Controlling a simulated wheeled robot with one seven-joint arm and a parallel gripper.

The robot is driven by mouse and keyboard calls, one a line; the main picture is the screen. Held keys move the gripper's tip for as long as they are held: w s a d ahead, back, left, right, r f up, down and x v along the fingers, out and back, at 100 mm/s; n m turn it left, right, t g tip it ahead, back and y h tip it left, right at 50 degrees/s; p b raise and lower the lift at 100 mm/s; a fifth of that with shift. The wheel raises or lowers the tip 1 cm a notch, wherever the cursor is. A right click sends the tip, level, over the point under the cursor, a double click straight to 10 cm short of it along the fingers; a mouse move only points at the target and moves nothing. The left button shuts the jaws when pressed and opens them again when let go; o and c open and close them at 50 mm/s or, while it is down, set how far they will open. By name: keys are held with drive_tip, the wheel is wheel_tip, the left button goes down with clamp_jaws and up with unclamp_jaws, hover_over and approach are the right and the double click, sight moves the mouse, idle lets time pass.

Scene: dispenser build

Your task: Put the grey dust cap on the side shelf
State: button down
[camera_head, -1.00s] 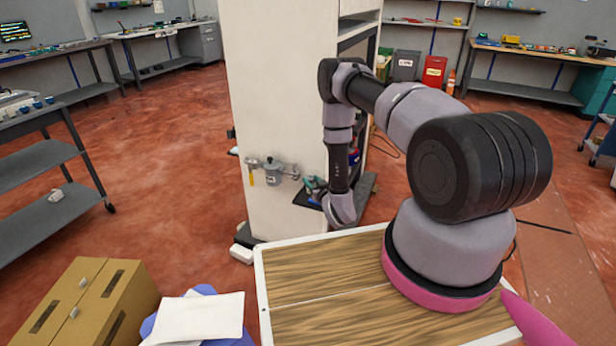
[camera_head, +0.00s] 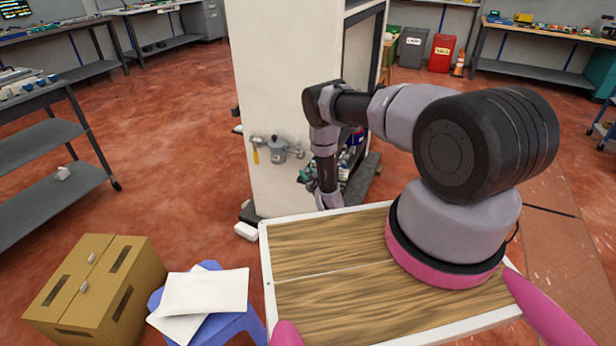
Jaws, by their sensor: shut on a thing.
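I cannot make out the grey dust cap in the head view. My arm reaches down in front of the tall white cabinet (camera_head: 280,80), and its lowest visible link is just behind the far edge of my wooden top. My gripper itself does not show; the links and that edge hide it. The side shelf cannot be told for certain. A grey metal shelf unit (camera_head: 45,190) stands at the left, with a small white item on its lower board. Small dark and teal items (camera_head: 310,172) lie low at the cabinet's right side, partly behind my arm.
A grey canister fitting (camera_head: 278,150) sticks out from the cabinet's side. A cardboard box (camera_head: 95,285) and a blue stool (camera_head: 232,325) with white sheets (camera_head: 205,292) stand at the front left. Red floor (camera_head: 190,150) is clear between the shelf unit and cabinet.

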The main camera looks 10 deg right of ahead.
drive_tip(key=shift+f, duration=0.65)
drive_tip(key=shift+f, duration=0.15)
drive_tip(key=shift+c, duration=2.2)
unclamp_jaws()
